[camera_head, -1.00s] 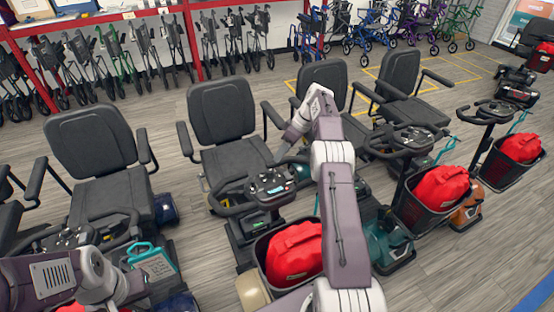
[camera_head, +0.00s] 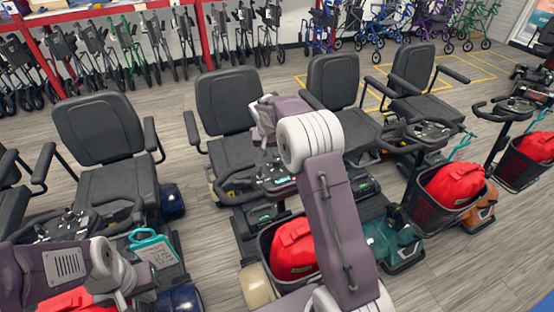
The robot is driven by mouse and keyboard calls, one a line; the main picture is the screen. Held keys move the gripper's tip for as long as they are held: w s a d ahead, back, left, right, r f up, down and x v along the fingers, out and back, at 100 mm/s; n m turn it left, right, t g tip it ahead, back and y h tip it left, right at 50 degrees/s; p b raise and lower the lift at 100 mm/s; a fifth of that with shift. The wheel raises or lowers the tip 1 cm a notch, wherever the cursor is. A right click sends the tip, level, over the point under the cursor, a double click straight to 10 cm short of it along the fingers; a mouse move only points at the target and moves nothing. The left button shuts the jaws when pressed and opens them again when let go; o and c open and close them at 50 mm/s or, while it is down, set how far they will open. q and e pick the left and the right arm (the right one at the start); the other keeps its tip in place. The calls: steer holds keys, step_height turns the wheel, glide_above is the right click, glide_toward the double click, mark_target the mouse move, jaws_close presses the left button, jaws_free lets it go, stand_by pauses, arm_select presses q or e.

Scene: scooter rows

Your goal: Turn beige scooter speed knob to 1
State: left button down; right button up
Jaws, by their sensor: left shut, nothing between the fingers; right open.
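The beige scooter stands in the middle, its beige fender (camera_head: 257,285) low in front. Its dark control panel (camera_head: 272,178) has a small lit display and dark handlebars. The speed knob is too small to make out and is partly covered by my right arm. My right gripper (camera_head: 269,155) points down just above the panel's far side. It is small and mostly hidden by my own wrist, and I see no contact.
A red bag (camera_head: 294,250) sits in the beige scooter's basket. A teal scooter (camera_head: 392,240) and an orange scooter (camera_head: 482,212) stand to the right. Black seats (camera_head: 226,98) line up behind. Rollators (camera_head: 230,35) stand along the back. Grey floor is free at lower right.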

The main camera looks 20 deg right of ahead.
mark_target(277, 160)
steer(key=x, duration=0.6)
steer(key=shift+w+f, duration=0.1)
jaws_close()
steer(key=shift+r+n+y+p, duration=0.3)
steer(key=shift+n+p, duration=0.2)
steer(key=shift+p, duration=0.45)
steer(key=shift+f, duration=0.15)
steer(key=shift+f+n, duration=0.1)
steer(key=shift+n, duration=0.2)
jaws_free()
steer(key=v, duration=0.9)
steer(key=shift+s+b, duration=0.25)
steer(key=shift+b, duration=0.15)
